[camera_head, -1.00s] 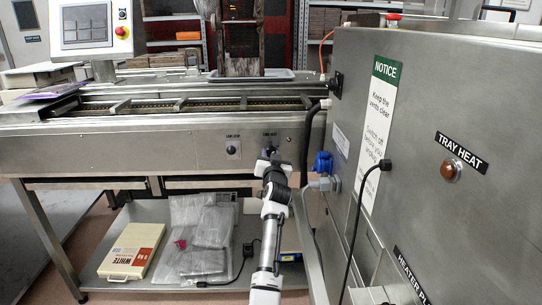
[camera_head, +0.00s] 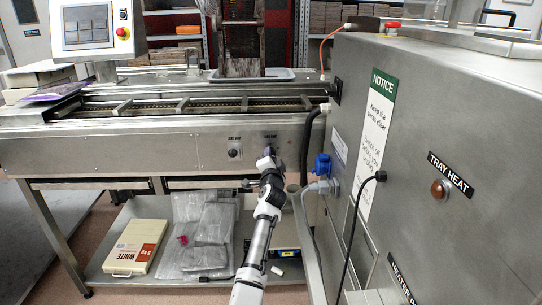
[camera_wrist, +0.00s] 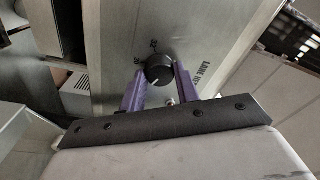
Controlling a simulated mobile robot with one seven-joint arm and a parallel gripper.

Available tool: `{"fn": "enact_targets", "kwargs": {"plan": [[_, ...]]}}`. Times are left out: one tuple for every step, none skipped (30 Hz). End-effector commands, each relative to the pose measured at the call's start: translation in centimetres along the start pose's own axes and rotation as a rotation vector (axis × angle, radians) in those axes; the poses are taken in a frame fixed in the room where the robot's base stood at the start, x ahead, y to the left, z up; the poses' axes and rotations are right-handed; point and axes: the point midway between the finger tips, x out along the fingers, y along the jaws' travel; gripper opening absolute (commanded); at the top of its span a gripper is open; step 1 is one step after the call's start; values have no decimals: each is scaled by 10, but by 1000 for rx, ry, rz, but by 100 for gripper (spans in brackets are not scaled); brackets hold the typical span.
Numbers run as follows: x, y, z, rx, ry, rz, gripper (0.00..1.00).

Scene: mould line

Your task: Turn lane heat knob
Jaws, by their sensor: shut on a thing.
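The lane heat knob (camera_wrist: 160,69) is a round black dial with a pale pointer line, on a grey metal panel with printed marks and a partly hidden label. My gripper (camera_wrist: 159,73) has its purple fingers on either side of the knob and is shut on it. In the head view my gripper (camera_head: 268,160) is at the front panel of the steel line (camera_head: 90,150), under a small label. It hides the knob there.
Another black knob (camera_head: 234,151) sits just left on the same panel. A large steel cabinet (camera_head: 440,110) with a TRAY HEAT lamp (camera_head: 439,189) stands close on the right. Blue and grey plugs and a black cable (camera_head: 352,240) hang near my arm. A lower shelf holds a white box (camera_head: 135,247) and plastic bags (camera_head: 208,235).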

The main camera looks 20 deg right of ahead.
Motion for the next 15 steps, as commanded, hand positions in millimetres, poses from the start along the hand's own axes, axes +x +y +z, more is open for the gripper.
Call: {"fn": "enact_targets", "kwargs": {"plan": [[0, 0, 0, 15, 0, 2, 9], [0, 0, 0, 24, 0, 2, 9], [0, 0, 0, 35, 1, 3, 9], [0, 0, 0, 41, 1, 4, 9], [0, 0, 0, 46, 1, 4, 9], [0, 0, 1, 52, 2, 4, 9], [0, 0, 1, 55, 2, 5, 9], [0, 0, 1, 58, 2, 5, 9], [0, 0, 1, 61, 2, 5, 9], [0, 0, 1, 62, 2, 5, 9], [0, 0, 1, 63, 3, 5, 9], [0, 1, 1, 64, 3, 5, 9], [0, 1, 1, 64, 3, 5, 9], [0, 1, 1, 64, 3, 5, 9], [0, 1, 1, 64, 3, 5, 9]]}}
